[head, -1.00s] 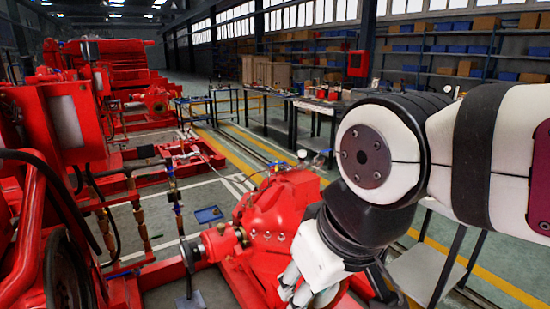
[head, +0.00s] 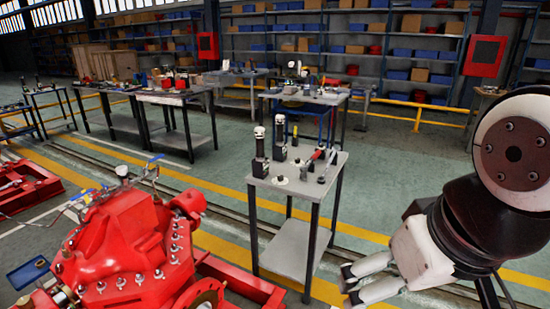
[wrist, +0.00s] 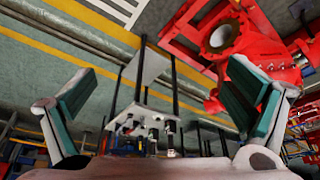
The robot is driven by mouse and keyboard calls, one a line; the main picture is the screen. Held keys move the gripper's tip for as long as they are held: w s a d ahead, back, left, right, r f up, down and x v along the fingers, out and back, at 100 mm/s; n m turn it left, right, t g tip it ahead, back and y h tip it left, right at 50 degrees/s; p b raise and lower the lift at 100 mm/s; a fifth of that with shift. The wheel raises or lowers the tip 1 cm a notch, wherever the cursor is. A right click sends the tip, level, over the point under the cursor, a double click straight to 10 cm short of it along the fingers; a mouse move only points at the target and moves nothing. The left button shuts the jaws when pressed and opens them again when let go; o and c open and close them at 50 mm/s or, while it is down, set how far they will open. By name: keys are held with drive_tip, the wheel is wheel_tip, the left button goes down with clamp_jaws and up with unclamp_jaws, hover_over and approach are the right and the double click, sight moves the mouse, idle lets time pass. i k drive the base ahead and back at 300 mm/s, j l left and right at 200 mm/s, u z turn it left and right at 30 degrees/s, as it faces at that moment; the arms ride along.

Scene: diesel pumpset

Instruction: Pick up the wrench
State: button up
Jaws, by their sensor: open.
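In the head view a small grey table (head: 268,187) stands right of the red pump. A long grey tool (head: 327,165), which looks like the wrench, is at its right side, but it is too small to be sure. A red-handled item (head: 311,162) is beside it. My gripper (head: 349,285) is open and empty, in front and to the right of the table, apart from it. In the wrist view both fingers are spread wide, with the table and its small items (wrist: 148,128) far beyond them, seen upside down; I cannot pick out the wrench there.
The red pump (head: 120,240) fills the lower left. Black-and-white upright devices (head: 260,152) stand on the small table. Longer workbenches (head: 175,97) and a blue-legged table (head: 305,97) are behind. A yellow rail (head: 417,110) and shelves line the back.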

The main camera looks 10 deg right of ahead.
sight(328, 165)
drive_tip(key=z, duration=0.4)
drive_tip(key=i+l+u, duration=0.45)
drive_tip(key=i+l, duration=0.3)
drive_tip(key=i, duration=0.45)
drive_tip(key=i+l+u, duration=0.5)
drive_tip(key=i+l, duration=0.55)
